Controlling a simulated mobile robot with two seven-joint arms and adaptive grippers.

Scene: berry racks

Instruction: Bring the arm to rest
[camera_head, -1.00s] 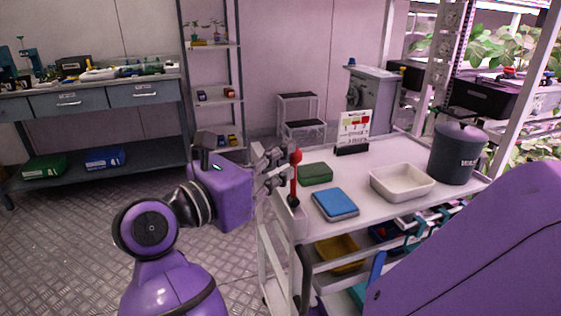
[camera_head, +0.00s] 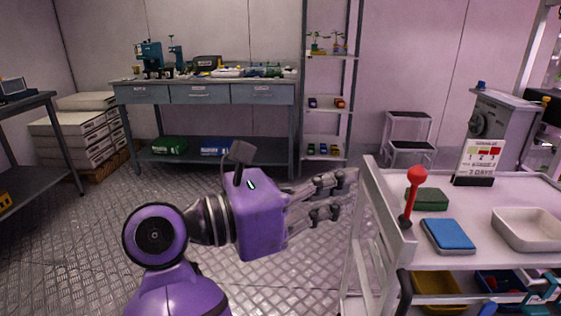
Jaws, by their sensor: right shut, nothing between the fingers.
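My right gripper (camera_head: 338,194), on my purple arm, is shut and empty. It points right, in mid-view, just left of the white cart (camera_head: 381,215). A red-headed tool (camera_head: 415,187) with a black lower end stands upright at the cart's left end, right of the fingers and apart from them in the picture. My left gripper is not in view.
On the cart are a green block (camera_head: 428,199), a blue pad (camera_head: 448,236), a white tray (camera_head: 527,248) and a sign (camera_head: 479,159). A workbench (camera_head: 205,95), a shelf rack (camera_head: 328,104) and a step stool (camera_head: 408,132) stand behind. Open floor lies around my arm.

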